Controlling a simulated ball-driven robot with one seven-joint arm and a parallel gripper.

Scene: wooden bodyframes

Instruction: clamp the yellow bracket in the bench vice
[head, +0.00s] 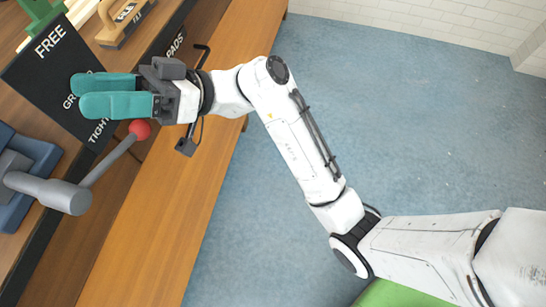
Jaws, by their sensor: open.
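The bench vice (30,170) is at the left edge, with a blue body partly cut off by the frame. Its grey round screw end (60,195) carries a lever handle (113,160) that points up and right to a red ball knob (139,129). My gripper (80,95) has teal fingers pointing left. It is open and looks empty, over the black board and above the vice handle in the picture; its height is unclear. I cannot make out the yellow bracket in this view.
A black board (50,70) reads "FREE" and "TIGHT", its middle word partly hidden by my fingers. A wooden holder marked "FILE" (125,22) and a green item (38,12) are at the top left. The wooden bench front (170,220) borders open blue floor (430,130).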

